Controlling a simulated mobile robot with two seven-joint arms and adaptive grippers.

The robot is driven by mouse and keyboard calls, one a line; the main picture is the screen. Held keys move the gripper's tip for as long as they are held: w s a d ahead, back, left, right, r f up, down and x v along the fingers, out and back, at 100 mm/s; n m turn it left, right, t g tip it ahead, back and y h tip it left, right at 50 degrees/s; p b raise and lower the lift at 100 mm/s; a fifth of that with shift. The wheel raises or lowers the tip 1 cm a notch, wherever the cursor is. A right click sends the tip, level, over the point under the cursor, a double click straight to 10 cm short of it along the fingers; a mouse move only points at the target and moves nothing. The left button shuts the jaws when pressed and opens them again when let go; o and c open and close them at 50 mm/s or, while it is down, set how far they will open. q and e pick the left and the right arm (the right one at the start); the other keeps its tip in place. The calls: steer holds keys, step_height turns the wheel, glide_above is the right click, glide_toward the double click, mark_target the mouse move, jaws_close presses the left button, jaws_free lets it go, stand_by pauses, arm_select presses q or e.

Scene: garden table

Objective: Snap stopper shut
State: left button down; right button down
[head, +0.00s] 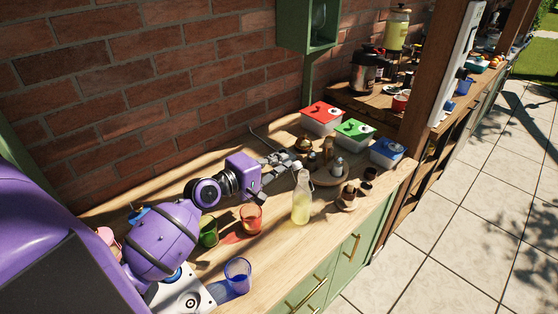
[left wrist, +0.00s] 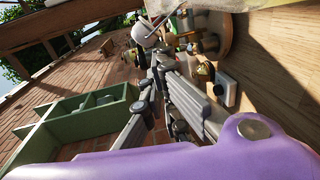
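A clear glass bottle (head: 302,204) with pale yellow liquid stands upright on the wooden counter near its front edge. My left gripper (head: 289,163) is level with the bottle's neck, just to its left and behind it. In the left wrist view its grey finger ends (left wrist: 161,72) are close together, and I cannot tell whether they are open or shut. A rounded white thing (left wrist: 145,32) lies beyond the fingertips; I cannot tell whether it is the stopper. The stopper is too small to make out in the head view. My right gripper is not in view.
Green (head: 208,233), red (head: 251,218) and blue (head: 237,275) glasses stand left of the bottle. A round board (head: 325,179) with small jars is behind it. Tubs with red (head: 322,112), green (head: 355,131) and blue (head: 387,149) lids line the back. A brick wall rises behind.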

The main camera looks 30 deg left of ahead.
arm_select(q)
steer(key=shift+d+r, duration=0.1)
steer(key=shift+s+d+r, duration=0.15)
steer(key=shift+d+r, duration=0.25)
stand_by(0.4)
steer(key=shift+s+d+r, duration=0.2)
steer(key=shift+d+r, duration=0.1)
steer(key=shift+d, duration=0.1)
steer(key=shift+a, duration=0.1)
steer(key=shift+w+a+r, duration=0.1)
steer(key=shift+w+a, duration=0.1)
steer(key=shift+a, duration=0.3)
stand_by(0.3)
